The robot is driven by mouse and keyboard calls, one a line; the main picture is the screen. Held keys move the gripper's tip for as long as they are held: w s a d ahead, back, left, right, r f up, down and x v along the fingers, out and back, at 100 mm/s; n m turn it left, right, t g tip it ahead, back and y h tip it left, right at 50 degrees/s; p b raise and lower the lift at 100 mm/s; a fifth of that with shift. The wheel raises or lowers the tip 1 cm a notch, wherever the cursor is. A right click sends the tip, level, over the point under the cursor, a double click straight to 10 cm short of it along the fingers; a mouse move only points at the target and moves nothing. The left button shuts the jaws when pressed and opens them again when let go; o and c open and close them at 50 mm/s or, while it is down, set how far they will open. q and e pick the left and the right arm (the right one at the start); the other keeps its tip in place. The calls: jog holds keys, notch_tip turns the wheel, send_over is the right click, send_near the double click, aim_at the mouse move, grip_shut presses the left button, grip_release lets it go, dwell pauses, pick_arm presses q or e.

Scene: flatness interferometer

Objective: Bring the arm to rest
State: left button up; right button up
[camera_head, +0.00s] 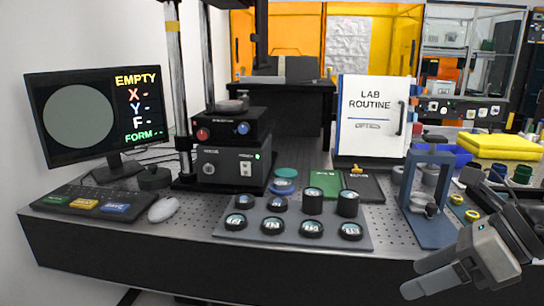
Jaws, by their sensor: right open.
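My right gripper (410,279) is at the lower right, in front of the table's front edge. Its two fingers point left and are apart, with nothing between them. The grey wrist behind it covers part of the table's right side. My left gripper is not in view.
A grey tray (292,240) with several round optics lies near the front edge. A blue stand (427,238) stands just behind my right gripper. The interferometer (232,165), monitor (98,112), control panel (90,203) and mouse (163,209) are left. A Lab Routine board (370,140) stands behind.

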jog(key=w+a+f+m+t+y, duration=0.1)
jog(key=a+f+m+t+y, duration=0.15)
jog(key=a+m+y, duration=0.6)
notch_tip(320, 180, down, 17)
jog(key=d+m+t+h, duration=0.2)
jog(key=m+t+h, duration=0.85)
jog(key=m, duration=1.55)
jog(key=s+a+f+m+g+h, duration=0.2)
jog(key=s+a+f+m+g, duration=0.2)
jog(key=s+f, duration=0.5)
jog(key=f+m+g, duration=0.1)
jog(key=m+g, duration=0.1)
jog(key=m, duration=0.1)
jog(key=shift+f+g+h, duration=0.3)
jog(key=shift+f+h, duration=0.05)
jog(key=shift+h, duration=0.05)
jog(key=shift+c, duration=0.3)
